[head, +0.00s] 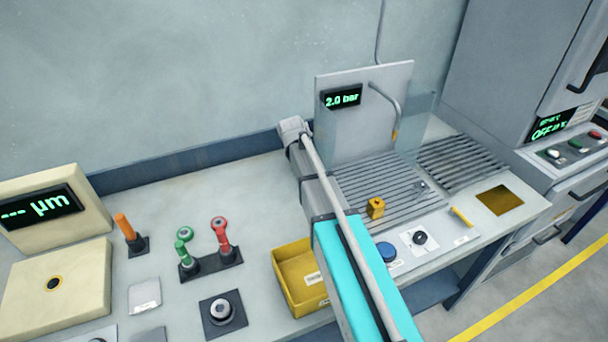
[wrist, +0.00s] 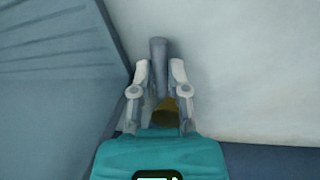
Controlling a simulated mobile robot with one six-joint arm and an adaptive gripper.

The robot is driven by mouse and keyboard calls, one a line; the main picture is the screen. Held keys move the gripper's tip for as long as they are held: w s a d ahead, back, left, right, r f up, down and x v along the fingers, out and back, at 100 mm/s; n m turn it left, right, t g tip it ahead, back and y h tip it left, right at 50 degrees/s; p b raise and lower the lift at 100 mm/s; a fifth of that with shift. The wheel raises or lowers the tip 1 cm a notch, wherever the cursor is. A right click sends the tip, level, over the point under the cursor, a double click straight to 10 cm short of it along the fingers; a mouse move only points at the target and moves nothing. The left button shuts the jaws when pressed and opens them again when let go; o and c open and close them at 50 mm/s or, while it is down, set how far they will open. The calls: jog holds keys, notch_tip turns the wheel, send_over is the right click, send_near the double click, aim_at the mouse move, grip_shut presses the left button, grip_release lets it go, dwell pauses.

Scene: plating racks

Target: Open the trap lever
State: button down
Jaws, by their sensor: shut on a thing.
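In the wrist view my gripper (wrist: 159,72) is shut on a grey, rod-like thing (wrist: 158,52) that stands up between its two fingers. A dull yellow part (wrist: 161,116) shows below, between the finger bases. I cannot tell whether the grey rod is the trap lever. In the head view my arm crosses the bench and my gripper does not show. A small yellow handle (head: 460,216) sits on the bench's front strip, right of a black knob (head: 420,238); I cannot tell whether it is the trap lever.
A yellow bin (head: 290,285) stands beside my arm. A yellow block (head: 376,208) is on the slatted rack (head: 350,178). Behind are a clear screen and a panel (head: 345,125) reading 2.0 bar. Red and green handled tools (head: 205,250) stand left of my arm.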

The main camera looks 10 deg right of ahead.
jog(key=shift+d+n, duration=0.2)
jog(key=shift+n, duration=0.7)
jog(key=c, duration=0.6)
grip_release()
jog(key=shift+c, duration=0.2)
jog(key=shift+r, duration=0.1)
notch_tip(320, 180, up, 9)
jog(key=p, duration=0.9)
jog(key=shift+r+p, duration=0.45)
jog(key=shift+p, duration=0.1)
jog(key=shift+f, duration=0.1)
jog(key=shift+s, duration=0.6)
